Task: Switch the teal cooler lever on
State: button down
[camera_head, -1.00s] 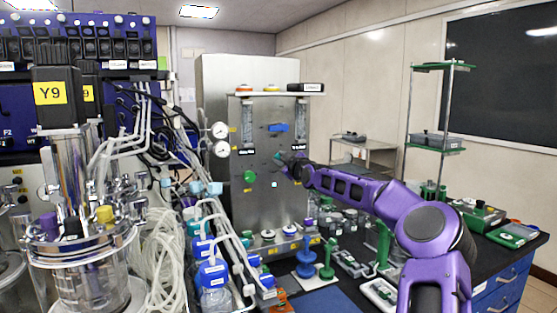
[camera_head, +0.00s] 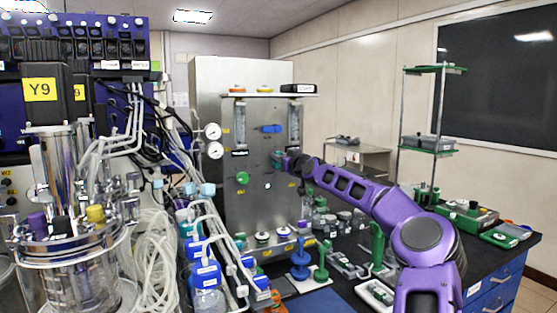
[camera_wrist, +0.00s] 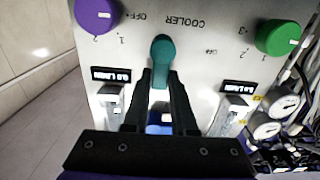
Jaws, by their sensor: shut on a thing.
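The teal cooler lever (camera_wrist: 162,48) is on the steel panel (camera_wrist: 205,75) in the wrist view, below the upside-down word COOLER. It runs roughly straight down the picture, its lower part between my fingertips. My gripper (camera_wrist: 162,78) is shut on it, one dark finger on each side. In the head view my gripper (camera_head: 281,161) is at the right part of the steel panel (camera_head: 252,205), and the arm largely hides the lever there. OFF markings show near the lever, but its exact setting is unclear.
A purple knob (camera_wrist: 97,13) and a green knob (camera_wrist: 278,37) flank the lever. A blue handle (camera_head: 271,128) and another view of the green knob (camera_head: 243,178) show on the panel. Pressure gauges (camera_head: 213,131) and tubing are left of it. Green-based items crowd the bench at right.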

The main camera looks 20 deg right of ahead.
jog(key=shift+f, duration=0.1)
dwell(0.3)
jog(key=c, duration=0.7)
grip_release()
jog(key=shift+s+d, duration=0.1)
jog(key=shift+s+d+b, duration=0.15)
jog(key=shift+s+b, duration=0.5)
jog(key=shift+s, duration=3.65)
jog(key=shift+s+d+b, duration=0.1)
jog(key=shift+s+b, duration=0.5)
jog(key=shift+s, duration=3.7)
